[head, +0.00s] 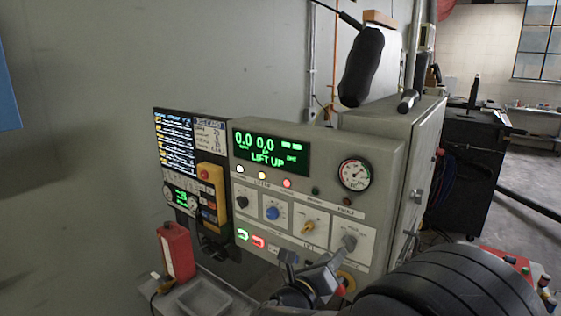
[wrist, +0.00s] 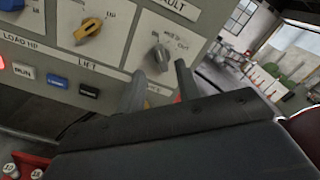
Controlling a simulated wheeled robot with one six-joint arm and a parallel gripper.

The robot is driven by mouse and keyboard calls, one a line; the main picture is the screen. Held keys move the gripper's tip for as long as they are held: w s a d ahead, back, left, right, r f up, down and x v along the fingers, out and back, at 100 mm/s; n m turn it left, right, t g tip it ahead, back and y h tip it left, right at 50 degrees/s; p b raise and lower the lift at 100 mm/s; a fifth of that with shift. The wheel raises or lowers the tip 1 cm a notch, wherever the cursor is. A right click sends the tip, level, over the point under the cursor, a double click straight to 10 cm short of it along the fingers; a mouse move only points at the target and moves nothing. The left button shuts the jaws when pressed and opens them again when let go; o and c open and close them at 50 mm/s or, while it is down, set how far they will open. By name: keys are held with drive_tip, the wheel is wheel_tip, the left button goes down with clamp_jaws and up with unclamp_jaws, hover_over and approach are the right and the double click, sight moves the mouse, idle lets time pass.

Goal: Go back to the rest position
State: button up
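My gripper (head: 310,264) is in front of the lower right of a grey control panel (head: 320,148) in the head view. In the wrist view its two fingers (wrist: 161,84) stand apart with nothing seen between them. They point at the panel just below a grey selector knob (wrist: 160,56). I cannot tell whether a fingertip touches the panel. The panel's green display (head: 270,152) reads "0.0 0.0" and "LIFT UP". A yellow lift knob (wrist: 89,29) is to the left of the grey knob.
A black tyre (head: 450,285) fills the lower right, close to my gripper. A red canister (head: 176,250) and a grey tray (head: 197,299) are at lower left. A yellow pendant (head: 212,198) hangs beside the panel. A dark cabinet (head: 468,165) stands behind, with open floor to its right.

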drive_tip(key=p+x, duration=0.1)
drive_tip(key=x, duration=0.5)
drive_tip(key=shift+w+d+r, duration=0.1)
drive_tip(key=shift+d, duration=0.15)
drive_tip(key=shift+w+f+m+b, duration=0.15)
drive_tip(key=shift+f+m+b, duration=0.25)
drive_tip(key=shift+b, duration=0.15)
drive_tip(key=shift+s+r+m+b, duration=0.15)
drive_tip(key=shift+s+m+b, duration=0.1)
drive_tip(key=shift+m+b, duration=0.65)
drive_tip(key=m+b, duration=0.4)
drive_tip(key=m, duration=0.1)
drive_tip(key=shift+s+d, duration=0.1)
drive_tip(key=shift+d, duration=0.15)
drive_tip(key=shift+s+a+r+m+b, duration=0.2)
drive_tip(key=shift+m+b, duration=0.1)
drive_tip(key=shift+m, duration=0.1)
drive_tip(key=b, duration=0.1)
approach(347, 244)
drive_tip(key=shift+s+a+r, duration=0.2)
drive_tip(key=shift+s+a, duration=0.2)
drive_tip(key=shift+s, duration=0.2)
drive_tip(key=shift+d, duration=0.1)
